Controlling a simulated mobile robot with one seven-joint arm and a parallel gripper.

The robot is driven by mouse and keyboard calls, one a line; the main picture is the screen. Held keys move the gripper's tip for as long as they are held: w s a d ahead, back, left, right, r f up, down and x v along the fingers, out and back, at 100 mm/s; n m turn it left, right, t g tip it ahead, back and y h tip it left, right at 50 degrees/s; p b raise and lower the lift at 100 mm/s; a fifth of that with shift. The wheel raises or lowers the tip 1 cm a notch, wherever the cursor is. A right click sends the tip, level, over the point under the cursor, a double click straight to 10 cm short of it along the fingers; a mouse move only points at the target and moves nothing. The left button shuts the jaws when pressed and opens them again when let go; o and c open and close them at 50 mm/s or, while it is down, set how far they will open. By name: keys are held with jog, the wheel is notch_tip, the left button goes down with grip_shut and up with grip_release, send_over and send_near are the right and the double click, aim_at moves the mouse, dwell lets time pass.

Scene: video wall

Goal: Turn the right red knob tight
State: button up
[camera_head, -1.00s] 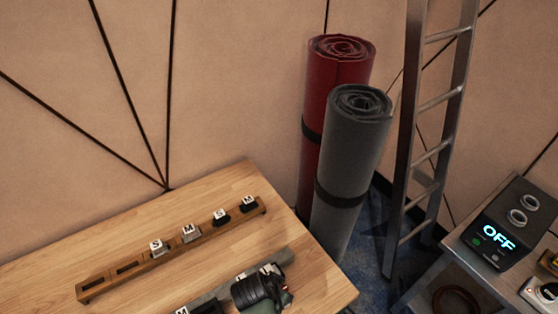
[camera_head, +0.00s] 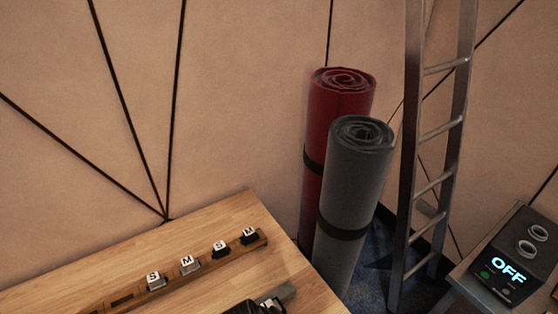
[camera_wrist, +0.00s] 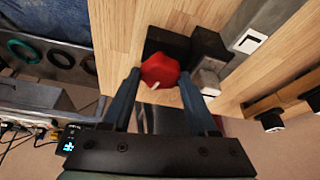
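One red knob (camera_wrist: 160,70) shows in the wrist view, with a small pale mark on its lower edge. It sits at a black block (camera_wrist: 168,42) over the wooden table (camera_wrist: 120,22). My gripper (camera_wrist: 160,76) has its two dark fingers apart, one on each side of the knob in the picture.
In the head view, a wooden rack (camera_head: 215,262) with lettered blocks lies on the table. Red (camera_head: 340,95) and grey (camera_head: 350,190) rolled mats and a metal ladder (camera_head: 410,170) stand behind. A black device (camera_head: 508,262) reads OFF at right. A grey block (camera_wrist: 208,80) stands near the knob.

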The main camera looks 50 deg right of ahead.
jog(key=o, duration=0.4)
jog(key=shift+o, duration=0.2)
